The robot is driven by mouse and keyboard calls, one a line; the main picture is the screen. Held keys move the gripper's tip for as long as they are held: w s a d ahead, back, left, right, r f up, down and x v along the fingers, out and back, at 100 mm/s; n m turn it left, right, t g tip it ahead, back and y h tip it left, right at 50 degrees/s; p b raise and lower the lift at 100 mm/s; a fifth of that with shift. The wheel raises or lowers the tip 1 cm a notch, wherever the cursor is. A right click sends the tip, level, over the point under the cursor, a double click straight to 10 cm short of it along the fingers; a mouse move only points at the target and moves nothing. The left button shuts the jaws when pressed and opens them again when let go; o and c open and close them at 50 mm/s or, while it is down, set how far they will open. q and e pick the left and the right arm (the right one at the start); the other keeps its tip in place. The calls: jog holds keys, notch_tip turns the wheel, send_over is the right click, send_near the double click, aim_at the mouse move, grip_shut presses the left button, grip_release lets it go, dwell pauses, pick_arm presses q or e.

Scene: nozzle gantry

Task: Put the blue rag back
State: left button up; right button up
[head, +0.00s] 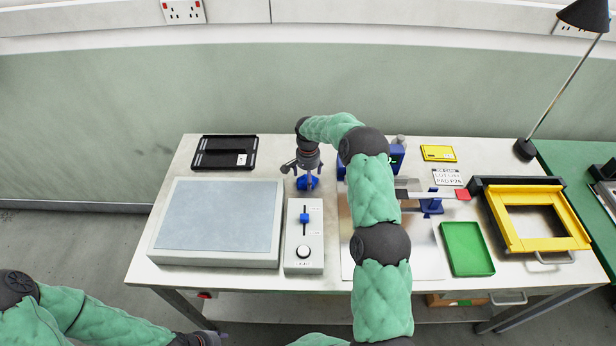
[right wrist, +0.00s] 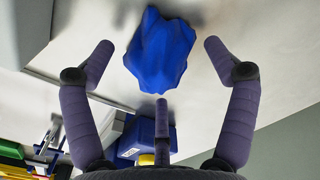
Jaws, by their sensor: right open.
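The blue rag (head: 307,183) is a crumpled lump on the white table, behind the control box with the slider. It also shows in the right wrist view (right wrist: 160,52). My right gripper (head: 303,171) is over the rag, with its fingers spread open around it. In the right wrist view the rag lies between the two side fingertips, with visible gaps on both sides, and the third finger is just below it. My left gripper (head: 208,339) is low at the bottom left, away from the table top; its fingers are too small to read.
A grey-topped flat box (head: 218,220) and the control box (head: 304,236) stand in front of the rag. A black tray (head: 224,152) lies at back left. Blue equipment (right wrist: 140,136), a green tray (head: 467,248) and a yellow frame (head: 512,229) are to the right.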

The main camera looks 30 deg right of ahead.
jog(key=shift+w+r, duration=0.1)
jog(key=shift+r, duration=0.45)
notch_tip(320, 180, up, 11)
jog(key=p, duration=0.1)
jog(key=shift+r, duration=0.1)
dwell(1.8)
